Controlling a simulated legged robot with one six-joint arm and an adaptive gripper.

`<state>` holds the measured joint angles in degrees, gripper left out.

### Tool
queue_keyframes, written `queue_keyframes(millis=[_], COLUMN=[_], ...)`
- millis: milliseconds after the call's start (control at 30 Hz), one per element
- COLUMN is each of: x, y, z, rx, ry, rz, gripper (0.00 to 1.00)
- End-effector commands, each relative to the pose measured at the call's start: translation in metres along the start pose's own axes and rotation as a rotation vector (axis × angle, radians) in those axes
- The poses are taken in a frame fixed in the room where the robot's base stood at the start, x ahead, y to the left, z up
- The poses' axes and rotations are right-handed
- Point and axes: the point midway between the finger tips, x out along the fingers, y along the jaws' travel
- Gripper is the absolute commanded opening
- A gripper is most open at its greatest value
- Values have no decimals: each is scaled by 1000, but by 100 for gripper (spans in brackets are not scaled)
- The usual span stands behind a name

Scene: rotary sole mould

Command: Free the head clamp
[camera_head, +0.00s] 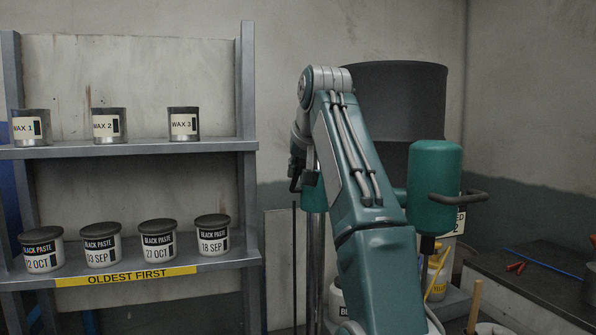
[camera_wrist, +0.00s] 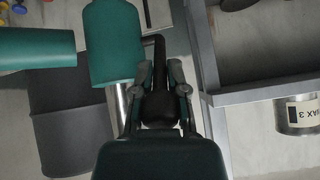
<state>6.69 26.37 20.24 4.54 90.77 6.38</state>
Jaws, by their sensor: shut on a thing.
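The head clamp shows in the wrist view as a black lever with a rounded end (camera_wrist: 158,108), bent at its top toward a teal housing (camera_wrist: 112,45). My gripper (camera_wrist: 158,78) has its two fingers on either side of the lever and is shut on it. In the head view my gripper (camera_head: 296,178) is small and dark beside the teal sleeve on the steel column, and my arm hides part of it. The teal mixer head (camera_head: 434,185) with a dark side handle (camera_head: 466,197) stands to the right. The clamp's inner parts are hidden.
A shelf rack (camera_head: 248,150) stands close left of my gripper, with wax tins (camera_head: 109,125) above and black paste pots (camera_head: 157,240) below. A large dark drum (camera_head: 400,90) is behind my arm. A dark bench (camera_head: 540,280) is at right.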

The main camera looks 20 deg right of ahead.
Motion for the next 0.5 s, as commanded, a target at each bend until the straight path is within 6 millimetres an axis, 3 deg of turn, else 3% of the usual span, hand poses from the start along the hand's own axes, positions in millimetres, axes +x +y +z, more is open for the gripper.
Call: queue_keyframes(millis=[267, 300, 367, 500], x=[2, 2, 2, 2], y=[0, 0, 0, 0], z=[0, 0, 0, 0], rx=[0, 0, 0, 0], ry=[-3, -3, -3, -2], rz=[-1, -1, -1, 0], gripper=[0, 23, 50, 53])
